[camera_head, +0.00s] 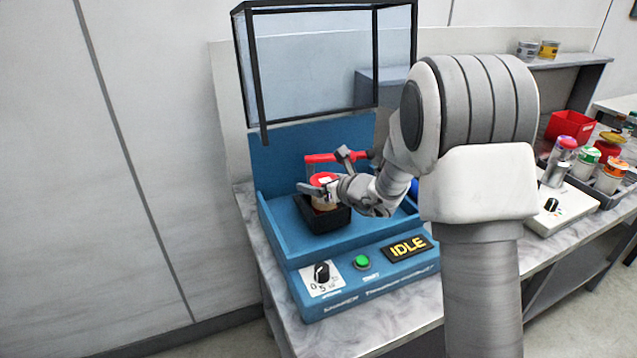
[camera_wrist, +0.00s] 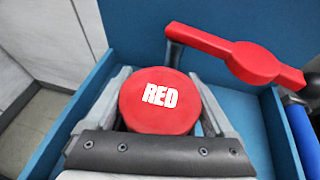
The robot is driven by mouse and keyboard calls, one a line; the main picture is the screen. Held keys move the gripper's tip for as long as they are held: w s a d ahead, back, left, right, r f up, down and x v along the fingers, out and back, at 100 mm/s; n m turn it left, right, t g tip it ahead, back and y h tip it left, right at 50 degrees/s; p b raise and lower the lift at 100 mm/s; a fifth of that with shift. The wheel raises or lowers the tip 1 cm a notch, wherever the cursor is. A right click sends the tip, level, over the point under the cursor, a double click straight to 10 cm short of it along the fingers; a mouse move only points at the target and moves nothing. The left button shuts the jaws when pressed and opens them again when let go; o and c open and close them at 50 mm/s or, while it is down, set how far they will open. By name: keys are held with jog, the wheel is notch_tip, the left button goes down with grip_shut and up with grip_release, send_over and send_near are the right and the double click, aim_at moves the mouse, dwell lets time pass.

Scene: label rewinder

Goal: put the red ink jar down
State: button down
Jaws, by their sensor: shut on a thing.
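The red ink jar (camera_head: 324,187) has a red lid and a pale body. Its lid, marked RED, fills the middle of the wrist view (camera_wrist: 160,100). My gripper (camera_head: 321,190) is shut on the jar, with one finger on each side of it. The jar is upright at a black square holder (camera_head: 322,217) inside the blue machine (camera_head: 284,237). The jar's lower part is hidden, so I cannot tell whether it touches the holder's floor.
A red lever arm (camera_head: 335,157) is just behind the jar; it also shows in the wrist view (camera_wrist: 240,58). A raised clear cover (camera_head: 315,60) hangs above. The front panel has a knob, a green button (camera_head: 362,262) and an IDLE display (camera_head: 408,247). Other jars (camera_head: 588,158) stand at right.

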jog(key=shift+f, duration=0.1)
grip_release()
